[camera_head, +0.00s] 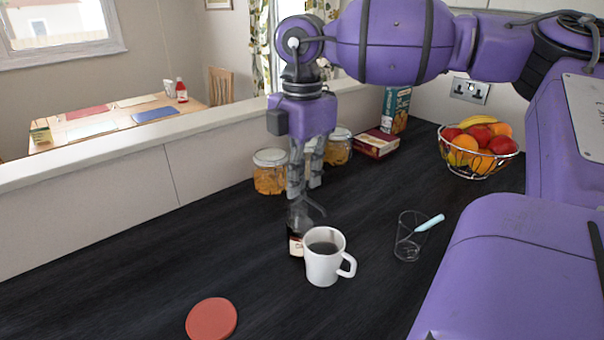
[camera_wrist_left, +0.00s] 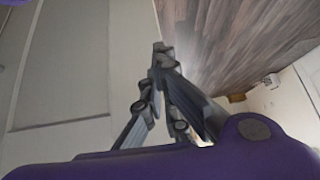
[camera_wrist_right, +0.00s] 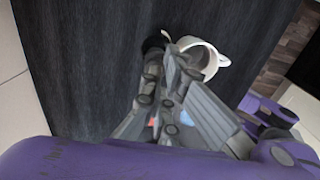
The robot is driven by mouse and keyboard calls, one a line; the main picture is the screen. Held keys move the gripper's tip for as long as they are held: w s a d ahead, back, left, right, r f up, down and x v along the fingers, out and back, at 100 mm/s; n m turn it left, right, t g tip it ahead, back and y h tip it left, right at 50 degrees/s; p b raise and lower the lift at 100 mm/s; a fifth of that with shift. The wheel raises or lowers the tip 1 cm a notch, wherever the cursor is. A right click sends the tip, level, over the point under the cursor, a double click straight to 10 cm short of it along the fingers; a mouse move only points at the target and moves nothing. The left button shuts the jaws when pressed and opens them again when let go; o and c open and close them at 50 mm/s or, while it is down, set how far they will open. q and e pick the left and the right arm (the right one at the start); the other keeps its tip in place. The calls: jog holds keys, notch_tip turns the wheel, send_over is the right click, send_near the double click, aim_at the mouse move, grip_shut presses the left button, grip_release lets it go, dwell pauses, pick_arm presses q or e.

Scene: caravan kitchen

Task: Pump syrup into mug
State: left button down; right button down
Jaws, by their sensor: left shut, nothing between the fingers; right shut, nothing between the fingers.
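A white mug (camera_head: 323,262) with dark liquid inside stands upright on the dark counter, its handle to the right. The syrup bottle (camera_head: 295,246), dark with a pale label and a pump on top, stands just behind and left of the mug. My right gripper (camera_head: 305,195) points down, shut and empty, right above the pump; I cannot tell if it touches it. In the right wrist view the shut fingers (camera_wrist_right: 166,60) partly cover the mug (camera_wrist_right: 207,57) and most of the bottle. My left gripper (camera_wrist_left: 160,50) is shut and empty, away from the counter, over the floor.
A clear glass (camera_head: 408,240) with a light blue-handled utensil stands right of the mug. A red coaster (camera_head: 211,319) lies front left. Jars (camera_head: 270,172), a box (camera_head: 376,144), a carton (camera_head: 396,108) and a fruit basket (camera_head: 478,150) stand at the back.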

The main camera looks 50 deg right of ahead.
jog(key=shift+f, duration=1.05)
jog(key=shift+s, duration=0.1)
